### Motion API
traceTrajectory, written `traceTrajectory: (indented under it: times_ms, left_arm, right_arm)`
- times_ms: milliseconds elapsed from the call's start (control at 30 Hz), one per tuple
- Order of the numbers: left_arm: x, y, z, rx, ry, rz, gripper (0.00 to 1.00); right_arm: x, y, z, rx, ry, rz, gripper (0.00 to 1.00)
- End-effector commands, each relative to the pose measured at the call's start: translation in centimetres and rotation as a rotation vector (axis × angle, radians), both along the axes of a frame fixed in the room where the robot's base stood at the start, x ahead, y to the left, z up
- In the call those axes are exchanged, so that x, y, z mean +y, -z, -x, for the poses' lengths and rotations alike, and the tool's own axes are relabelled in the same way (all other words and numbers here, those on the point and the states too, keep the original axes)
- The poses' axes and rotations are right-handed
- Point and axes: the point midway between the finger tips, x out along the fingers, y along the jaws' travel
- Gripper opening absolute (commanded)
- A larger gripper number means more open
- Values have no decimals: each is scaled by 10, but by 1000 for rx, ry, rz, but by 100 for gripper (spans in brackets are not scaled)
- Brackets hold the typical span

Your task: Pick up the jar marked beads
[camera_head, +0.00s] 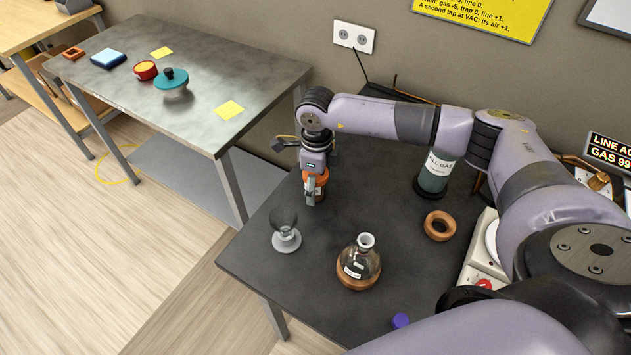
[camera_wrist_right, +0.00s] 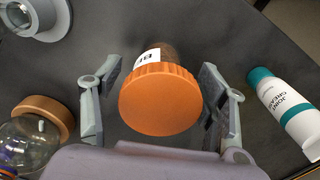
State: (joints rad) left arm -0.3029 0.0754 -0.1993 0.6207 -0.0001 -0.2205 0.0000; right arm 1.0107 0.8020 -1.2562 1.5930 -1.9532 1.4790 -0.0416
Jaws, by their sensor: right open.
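A jar with a ribbed orange lid stands on the dark table; its lid (camera_wrist_right: 160,100) fills the middle of the right wrist view. Part of its white label (camera_wrist_right: 147,57) shows there, with only the first letters readable. My right gripper (camera_wrist_right: 160,72) is open, with one finger on each side of the jar and visible gaps between. In the head view the gripper (camera_head: 312,190) points down over the jar (camera_head: 322,179), hiding much of it. My left gripper is in neither view.
A corked-base flask (camera_head: 359,265) and grey funnel-like piece (camera_head: 285,235) stand nearby. A white bottle with teal cap (camera_wrist_right: 290,113) is right of the jar in the wrist view. A gas cylinder (camera_head: 436,173) and brown ring (camera_head: 439,226) stand farther right.

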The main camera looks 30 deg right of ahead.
Motion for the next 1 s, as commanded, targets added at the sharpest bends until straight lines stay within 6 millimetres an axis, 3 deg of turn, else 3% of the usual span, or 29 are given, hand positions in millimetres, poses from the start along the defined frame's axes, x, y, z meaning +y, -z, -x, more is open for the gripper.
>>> traceTrajectory:
  times_ms: [300,1000]
  left_arm:
    - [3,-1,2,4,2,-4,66]
    - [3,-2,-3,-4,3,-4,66]
  right_arm:
    - [0,6,0,-1,0,-1,66]
    - [0,6,0,-1,1,-1,20]
